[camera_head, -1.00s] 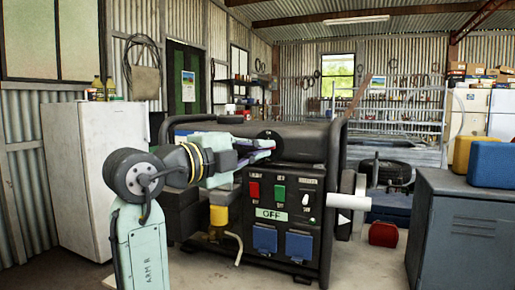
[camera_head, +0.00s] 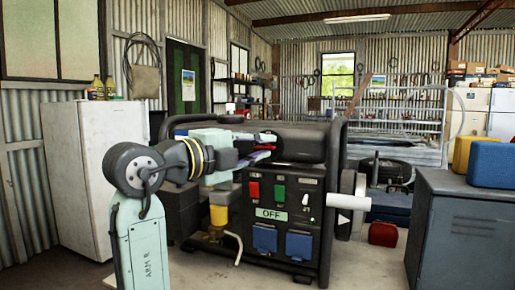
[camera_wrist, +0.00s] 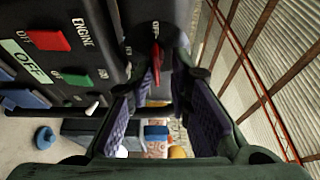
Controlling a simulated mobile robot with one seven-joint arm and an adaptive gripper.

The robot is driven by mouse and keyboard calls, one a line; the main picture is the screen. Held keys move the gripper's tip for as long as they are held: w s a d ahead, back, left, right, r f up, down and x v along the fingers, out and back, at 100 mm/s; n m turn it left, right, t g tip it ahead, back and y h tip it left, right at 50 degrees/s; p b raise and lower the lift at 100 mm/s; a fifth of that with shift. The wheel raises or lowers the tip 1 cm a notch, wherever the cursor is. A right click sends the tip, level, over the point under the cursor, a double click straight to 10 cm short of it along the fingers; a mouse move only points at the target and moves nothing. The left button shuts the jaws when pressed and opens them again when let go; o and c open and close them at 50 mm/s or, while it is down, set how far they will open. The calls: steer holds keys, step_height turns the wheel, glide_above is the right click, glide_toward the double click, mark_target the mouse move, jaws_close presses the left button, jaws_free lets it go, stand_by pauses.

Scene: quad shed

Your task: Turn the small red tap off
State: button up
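My gripper (camera_wrist: 155,88) is open, with one purple-padded finger on each side of the tap's line. I cannot tell whether either finger touches the tap.
The panel has a red engine switch (camera_head: 254,190), a green switch (camera_head: 279,193), an OFF display (camera_head: 271,214) and blue socket covers (camera_head: 265,238). A black frame surrounds the generator. A grey cabinet (camera_head: 465,235) stands at right, a white fridge (camera_head: 90,175) at left.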

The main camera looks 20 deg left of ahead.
steer(key=shift+o, duration=0.2)
steer(key=shift+w+d+f, duration=0.1)
steer(key=shift+w+f, duration=0.05)
steer(key=v, duration=1.2)
